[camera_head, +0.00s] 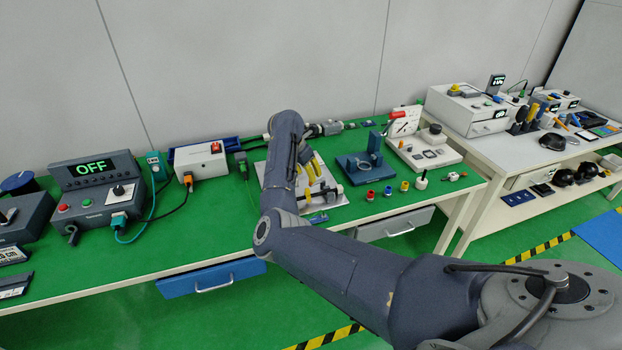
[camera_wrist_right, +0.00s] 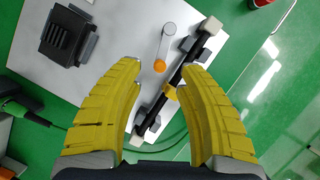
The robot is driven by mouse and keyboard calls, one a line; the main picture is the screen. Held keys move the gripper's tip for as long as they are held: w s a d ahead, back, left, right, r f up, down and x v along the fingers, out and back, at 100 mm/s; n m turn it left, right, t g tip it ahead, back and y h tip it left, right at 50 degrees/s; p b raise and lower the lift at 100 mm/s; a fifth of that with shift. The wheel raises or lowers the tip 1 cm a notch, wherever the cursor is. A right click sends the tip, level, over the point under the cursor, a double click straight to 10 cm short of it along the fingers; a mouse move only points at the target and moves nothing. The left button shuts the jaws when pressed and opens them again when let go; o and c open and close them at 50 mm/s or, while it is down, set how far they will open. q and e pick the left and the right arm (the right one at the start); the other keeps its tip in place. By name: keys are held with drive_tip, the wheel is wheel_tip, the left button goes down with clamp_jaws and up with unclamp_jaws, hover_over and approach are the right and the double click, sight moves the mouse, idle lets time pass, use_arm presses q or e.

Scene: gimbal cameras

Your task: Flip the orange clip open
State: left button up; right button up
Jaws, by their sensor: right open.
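My right gripper (camera_head: 316,168) hangs over the white plate on the green bench in the head view. In the right wrist view its yellow fingers (camera_wrist_right: 161,66) are spread apart with nothing held between them. A black bar fixture (camera_wrist_right: 184,75) with light end blocks lies diagonally on the plate. A small yellow-orange clip-like piece (camera_wrist_right: 171,92) sits on the bar, between the fingers. Beside the bar, a pale lever-like part (camera_wrist_right: 167,42) has a round orange end (camera_wrist_right: 159,66). I cannot tell which orange piece is the clip, nor its state. My left gripper is not visible.
A dark slotted block (camera_wrist_right: 70,35) stands on the white plate (camera_wrist_right: 120,22). A blue fixture (camera_head: 365,165) and small coloured parts stand right of the plate. A grey control box reading OFF (camera_head: 96,195) is at the left. A green cable runs beside the plate.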

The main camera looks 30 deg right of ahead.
drive_tip(key=shift+x, duration=1.95)
drive_tip(key=shift+c, duration=0.2)
clamp_jaws()
